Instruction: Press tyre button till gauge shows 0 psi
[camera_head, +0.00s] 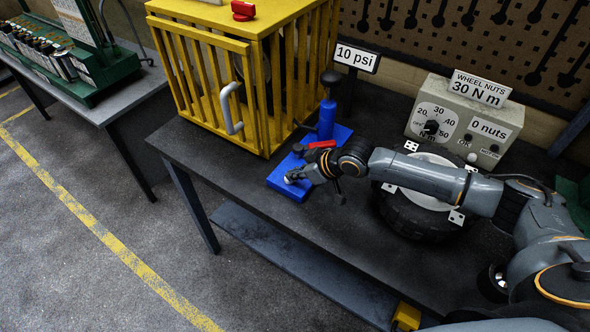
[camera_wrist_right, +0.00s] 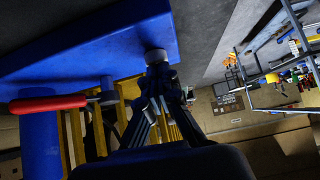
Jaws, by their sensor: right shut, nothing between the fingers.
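A sign reading "10 psi" (camera_head: 357,58) stands on a post at the back of the table. In front of it is a blue base (camera_head: 276,180) with an upright blue cylinder (camera_head: 327,118) and a red lever (camera_head: 320,144). My left gripper is not in view.
A yellow slatted cage (camera_head: 207,90) with a grey handle stands left of the blue base. A wheel (camera_head: 415,212) lies under my right forearm. A grey box with a dial (camera_head: 462,120), marked "WHEEL NUTS 30 N m" and "0 nuts", stands behind it. The front left tabletop is clear.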

